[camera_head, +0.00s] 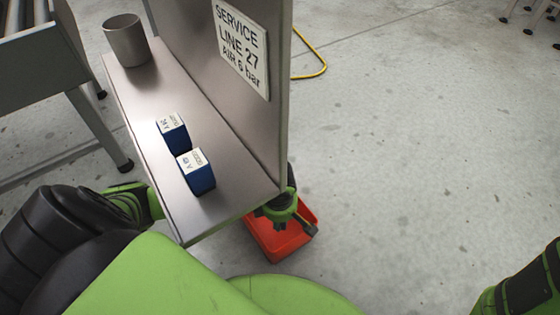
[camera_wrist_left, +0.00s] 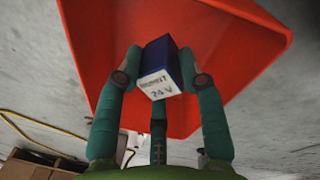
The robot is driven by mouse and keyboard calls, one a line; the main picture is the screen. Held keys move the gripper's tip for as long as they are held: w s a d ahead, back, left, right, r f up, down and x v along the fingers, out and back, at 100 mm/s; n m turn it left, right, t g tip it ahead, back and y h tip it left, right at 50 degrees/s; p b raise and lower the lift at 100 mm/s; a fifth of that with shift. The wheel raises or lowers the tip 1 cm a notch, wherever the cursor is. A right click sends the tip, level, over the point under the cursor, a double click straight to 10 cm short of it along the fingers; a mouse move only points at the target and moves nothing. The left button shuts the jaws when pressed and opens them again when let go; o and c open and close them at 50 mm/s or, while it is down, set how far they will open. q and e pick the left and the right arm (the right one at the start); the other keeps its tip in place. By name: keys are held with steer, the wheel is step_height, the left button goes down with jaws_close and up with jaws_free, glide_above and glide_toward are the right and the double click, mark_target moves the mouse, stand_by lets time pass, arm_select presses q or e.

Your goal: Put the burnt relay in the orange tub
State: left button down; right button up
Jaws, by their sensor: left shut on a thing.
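The burnt relay (camera_wrist_left: 160,68) is a small blue block with a white label reading "24 V"; the word above looks like "BURNT". My left gripper (camera_head: 287,209) is shut on it, with a green finger on each side in the left wrist view. The orange tub (camera_wrist_left: 85,28) is behind the relay in that view. In the head view the tub (camera_head: 268,246) sits on the floor by the shelf's near end, with the left gripper over it. The relay is hidden there. My right gripper is out of view; only part of that arm shows at lower right.
Two blue relays with white labels, a nearer one (camera_head: 197,178) and a farther one (camera_head: 172,130), stand on the metal shelf (camera_head: 150,90) with a grey cup (camera_head: 126,40). A panel with a service sign (camera_head: 241,45) rises beside them. Open floor lies right.

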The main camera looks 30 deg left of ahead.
arm_select(q)
step_height(320, 180, down, 3)
steer(key=shift+f+b, duration=0.1)
steer(key=shift+b, duration=0.8)
steer(key=shift+f, duration=0.2)
steer(key=shift+r, duration=0.15)
steer(key=shift+f, duration=0.2)
steer(key=c, duration=0.8)
jaws_free()
steer(key=shift+r, duration=0.1)
